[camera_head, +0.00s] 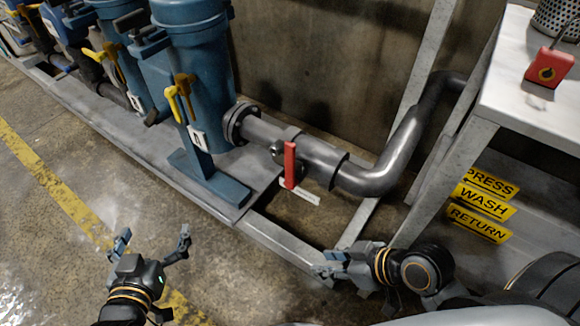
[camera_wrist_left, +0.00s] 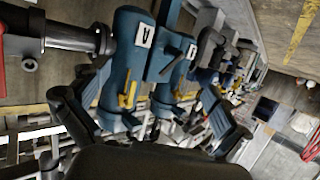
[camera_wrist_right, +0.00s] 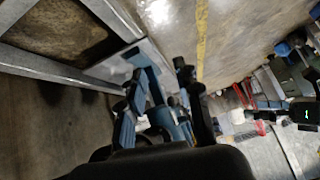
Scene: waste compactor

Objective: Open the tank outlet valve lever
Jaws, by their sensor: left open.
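The red valve lever (camera_head: 290,165) hangs down across the dark grey outlet pipe (camera_head: 262,133), to the right of the blue tank (camera_head: 200,60). A red piece, apparently the same lever, shows at the left edge of the left wrist view (camera_wrist_left: 2,55). My left gripper (camera_head: 150,243) is open and empty over the floor, left of and nearer than the lever. My right gripper (camera_head: 322,268) is below and slightly right of the lever, apart from it. Its fingers look close together, but their exact gap is unclear.
More blue tanks with yellow levers (camera_head: 180,90) line the left. The floor in front (camera_head: 50,240) is free.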

